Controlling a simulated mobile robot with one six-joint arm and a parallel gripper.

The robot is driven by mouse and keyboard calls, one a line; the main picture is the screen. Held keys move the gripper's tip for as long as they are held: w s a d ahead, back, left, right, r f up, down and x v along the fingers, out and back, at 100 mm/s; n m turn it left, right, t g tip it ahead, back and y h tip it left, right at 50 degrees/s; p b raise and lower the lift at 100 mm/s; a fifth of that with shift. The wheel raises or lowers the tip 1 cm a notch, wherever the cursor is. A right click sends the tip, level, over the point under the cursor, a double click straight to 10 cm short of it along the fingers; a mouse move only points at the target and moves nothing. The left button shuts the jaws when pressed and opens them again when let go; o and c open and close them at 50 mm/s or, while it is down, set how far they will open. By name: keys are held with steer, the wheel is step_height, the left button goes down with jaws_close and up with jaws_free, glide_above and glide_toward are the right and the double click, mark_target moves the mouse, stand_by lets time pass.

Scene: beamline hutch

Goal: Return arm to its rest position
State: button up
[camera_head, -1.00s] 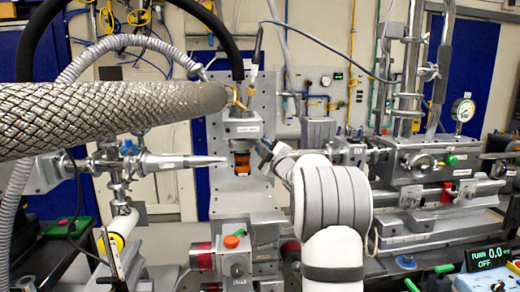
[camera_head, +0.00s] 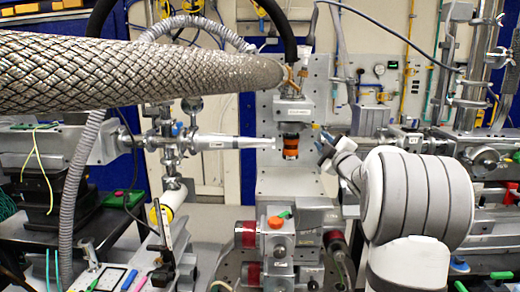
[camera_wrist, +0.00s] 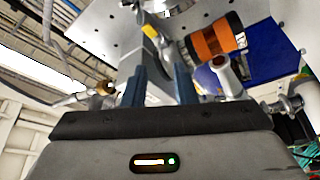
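My arm rises from the lower right of the head view, its grey-white cover filling that corner. My gripper (camera_head: 323,138) points left toward the orange-and-black cylinder (camera_head: 290,147), which hangs under a grey mount. A gap separates gripper and cylinder. In the wrist view, the two blue-grey fingers of my gripper (camera_wrist: 160,72) stand apart, with nothing seen held between them. The orange-and-black cylinder (camera_wrist: 214,42) shows beyond them at upper right. Whether the fingers touch anything behind them is hard to tell.
A braided metal hose (camera_head: 130,75) crosses the upper left, close to the camera. A tapered metal nozzle (camera_head: 225,142) points at the cylinder from the left. A stage with an orange knob (camera_head: 276,222) stands below. Rail-mounted equipment (camera_head: 485,160) stands behind my arm on the right.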

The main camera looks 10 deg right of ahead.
steer(key=s+a+f+m+g, duration=0.4)
steer(key=s+a+f+g, duration=0.2)
steer(key=s, duration=0.7)
steer(key=s+a+f+m+g, duration=0.4)
steer(key=s+a+f, duration=0.4)
steer(key=s, duration=0.5)
steer(key=s+a+f+m+g+h, duration=0.1)
steer(key=s+a+f+m+g, duration=0.3)
steer(key=s, duration=0.9)
steer(key=a+f+g, duration=0.3)
steer(key=a, duration=0.2)
steer(key=shift+s+a+f+m+g+p, duration=0.2)
steer(key=shift+s+f+m+g+p, duration=0.1)
steer(key=shift+f+m+p, duration=0.1)
steer(key=shift+o, duration=0.2)
